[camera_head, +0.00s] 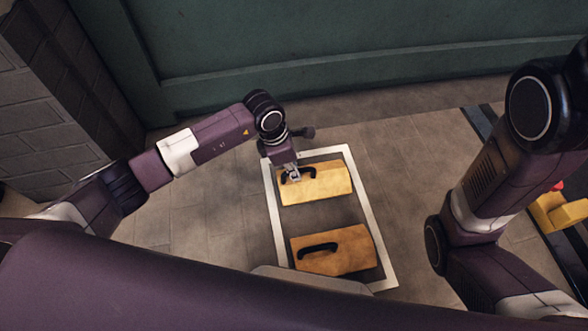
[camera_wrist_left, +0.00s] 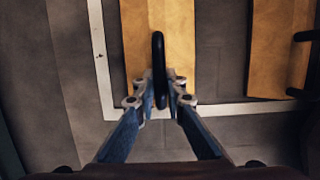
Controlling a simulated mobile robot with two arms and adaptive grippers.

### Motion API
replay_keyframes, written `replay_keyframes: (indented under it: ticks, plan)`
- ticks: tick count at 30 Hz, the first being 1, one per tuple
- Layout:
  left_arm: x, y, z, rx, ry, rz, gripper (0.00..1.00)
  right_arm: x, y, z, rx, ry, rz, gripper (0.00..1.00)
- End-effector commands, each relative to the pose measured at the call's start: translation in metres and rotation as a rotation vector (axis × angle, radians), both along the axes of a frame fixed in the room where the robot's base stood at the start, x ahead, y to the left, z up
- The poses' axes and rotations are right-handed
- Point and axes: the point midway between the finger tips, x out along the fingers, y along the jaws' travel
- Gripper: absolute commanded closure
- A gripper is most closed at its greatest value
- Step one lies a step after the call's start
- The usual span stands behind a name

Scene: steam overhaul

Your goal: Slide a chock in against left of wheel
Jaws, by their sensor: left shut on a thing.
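Two wooden chocks with black handles lie inside a white painted frame on the floor in the head view. The far chock (camera_head: 318,187) is under my left gripper (camera_head: 294,177), and the near chock (camera_head: 350,254) lies apart from it. In the left wrist view my left gripper (camera_wrist_left: 161,101) is shut on the black handle (camera_wrist_left: 158,55) of the far chock (camera_wrist_left: 135,30), one finger on each side. The near chock (camera_wrist_left: 275,50) shows at the right there. My right arm is in the head view, but its gripper is not. I see no wheel.
The white floor frame (camera_head: 378,242) surrounds the chocks. A green wall (camera_head: 350,45) stands behind and a brick pillar (camera_head: 40,110) at the left. A yellow object (camera_head: 555,212) with a red part sits by a dark rail (camera_head: 480,122) at the right. Floor between frame and rail is bare.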

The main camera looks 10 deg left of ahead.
Motion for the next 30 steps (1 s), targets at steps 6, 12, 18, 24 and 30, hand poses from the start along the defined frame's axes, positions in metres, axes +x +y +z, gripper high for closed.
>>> replay_keyframes:
  ticks: [6,12,18,24,30]
  plan:
    - [0.000,0.000,0.000,0.000,0.000,0.000,1.00,0.000,0.000,0.000,0.000,0.001,0.000,0.60]
    - [0.001,0.000,0.004,-0.003,-0.004,0.000,1.00,0.000,0.000,0.002,0.000,0.001,0.000,0.60]
    - [0.002,0.000,0.015,-0.002,-0.004,0.000,1.00,0.001,0.000,0.012,0.000,0.001,0.000,0.60]
    - [0.001,0.000,0.027,-0.002,-0.004,0.000,1.00,0.001,0.000,0.022,0.000,0.002,-0.001,0.60]
    - [0.001,0.000,0.032,-0.002,-0.003,0.000,1.00,0.001,0.000,0.027,0.000,0.002,-0.001,0.60]
